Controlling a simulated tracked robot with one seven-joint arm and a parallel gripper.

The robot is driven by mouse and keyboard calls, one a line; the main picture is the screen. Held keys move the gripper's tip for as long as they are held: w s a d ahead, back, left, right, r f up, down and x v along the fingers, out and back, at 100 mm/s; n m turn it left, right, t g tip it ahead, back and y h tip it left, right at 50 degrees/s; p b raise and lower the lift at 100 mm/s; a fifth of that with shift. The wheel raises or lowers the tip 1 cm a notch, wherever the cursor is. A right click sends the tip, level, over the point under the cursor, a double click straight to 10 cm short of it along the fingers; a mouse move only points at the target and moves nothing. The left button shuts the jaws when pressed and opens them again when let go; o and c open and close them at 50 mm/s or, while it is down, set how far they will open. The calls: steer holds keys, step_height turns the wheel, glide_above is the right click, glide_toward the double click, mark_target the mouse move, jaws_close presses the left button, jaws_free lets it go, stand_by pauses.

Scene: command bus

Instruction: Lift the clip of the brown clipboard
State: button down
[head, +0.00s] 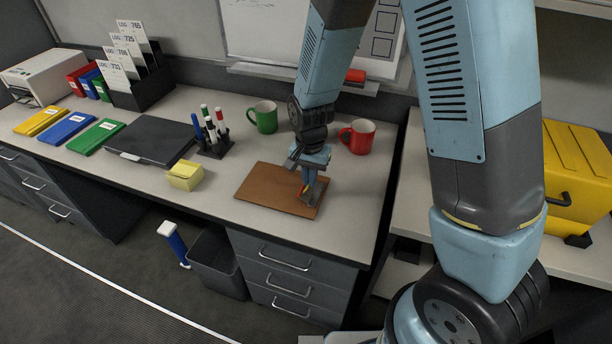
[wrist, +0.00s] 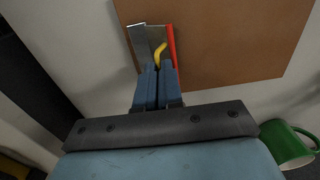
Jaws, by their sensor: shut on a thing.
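The brown clipboard (head: 262,187) lies flat on the desk, and its brown board fills the top of the wrist view (wrist: 225,40). Its clip is at the board's right end in the head view. In the wrist view the clip (wrist: 143,38) shows as a silver plate with a red strip on one side and a yellow curved piece between. My gripper (head: 306,190) reaches down over that end. Its blue fingers (wrist: 157,70) are close together at the yellow piece, shut on the clip. The fingertips hide part of it, so how far the clip is raised is unclear.
A red mug (head: 357,137) and a green mug (head: 264,117) stand behind the clipboard. A pen holder (head: 213,143), a yellow note block (head: 185,175) and a black closed case (head: 150,140) are to the left. The desk's front edge is close to the clipboard.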

mark_target(312, 192)
steer(key=shift+s+d, duration=0.1)
steer(key=shift+d, duration=0.3)
stand_by(0.3)
steer(key=c, duration=1.2)
jaws_free()
steer(key=shift+c, duration=0.2)
step_height(312, 192, up, 8)
steer(key=shift+s+f, duration=0.1)
steer(key=shift+s, duration=0.05)
